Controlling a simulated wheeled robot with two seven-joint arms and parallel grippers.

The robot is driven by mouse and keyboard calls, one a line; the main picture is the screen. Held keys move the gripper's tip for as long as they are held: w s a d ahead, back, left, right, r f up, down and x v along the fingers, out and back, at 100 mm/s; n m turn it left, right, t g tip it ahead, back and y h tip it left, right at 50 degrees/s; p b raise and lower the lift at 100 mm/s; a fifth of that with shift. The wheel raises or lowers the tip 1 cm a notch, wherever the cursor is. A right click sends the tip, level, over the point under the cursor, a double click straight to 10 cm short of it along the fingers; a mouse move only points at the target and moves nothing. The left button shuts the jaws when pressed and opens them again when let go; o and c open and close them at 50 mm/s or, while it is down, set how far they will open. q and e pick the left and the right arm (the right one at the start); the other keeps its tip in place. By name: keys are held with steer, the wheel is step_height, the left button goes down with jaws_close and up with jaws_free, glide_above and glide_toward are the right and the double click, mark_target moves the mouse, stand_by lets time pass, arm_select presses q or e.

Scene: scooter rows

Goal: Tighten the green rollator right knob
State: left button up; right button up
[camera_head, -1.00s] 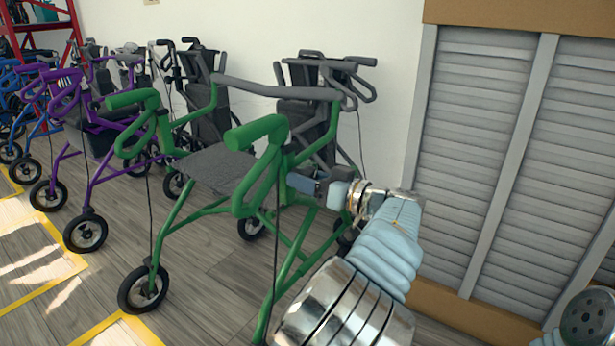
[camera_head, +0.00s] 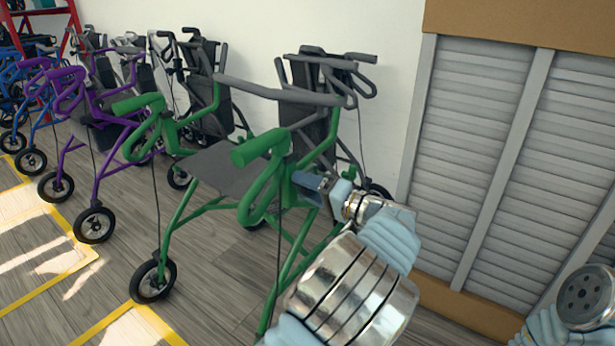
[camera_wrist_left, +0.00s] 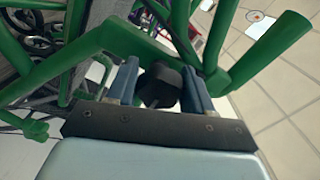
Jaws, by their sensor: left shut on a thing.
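The green rollator (camera_head: 262,203) stands upright in the middle of the head view, with green hand grips and a dark grey seat. Its right knob, a dark knob (camera_wrist_left: 160,86), sits against the green frame in the left wrist view. My left gripper (camera_head: 310,183) is at the upper frame on the rollator's near side, just below the near hand grip. In the left wrist view its two blue-grey fingers (camera_wrist_left: 161,88) are on either side of the knob, shut on it. The knob is hidden in the head view. My right gripper is not in view.
A purple rollator (camera_head: 97,165) and blue ones (camera_head: 42,122) stand in a row to the left. A dark grey rollator (camera_head: 312,100) stands behind by the white wall. A slatted grey panel (camera_head: 485,150) is at the right. Yellow lines (camera_head: 100,325) mark the floor.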

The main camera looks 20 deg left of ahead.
arm_select(q)
steer(key=m+p, duration=0.3)
steer(key=shift+r+m+p, duration=0.3)
steer(key=shift+m+p, duration=0.1)
steer(key=m+p, duration=0.7)
steer(key=shift+r+p, duration=0.1)
steer(key=shift+p, duration=0.25)
steer(key=shift+m+p, duration=0.4)
steer(key=shift+m, duration=0.2)
steer(key=m+p, duration=0.1)
steer(key=m, duration=0.1)
steer(key=shift+w+d+m, duration=0.1)
steer(key=shift+m, duration=0.3)
steer(key=shift+f+m+p, duration=0.2)
steer(key=shift+m+p, duration=0.15)
steer(key=shift+m, duration=1.55)
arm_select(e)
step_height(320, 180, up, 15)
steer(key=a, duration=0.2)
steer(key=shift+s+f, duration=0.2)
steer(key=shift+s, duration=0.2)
arm_select(q)
steer(key=o, duration=1)
steer(key=shift+c, duration=0.2)
steer(key=shift+r, duration=0.1)
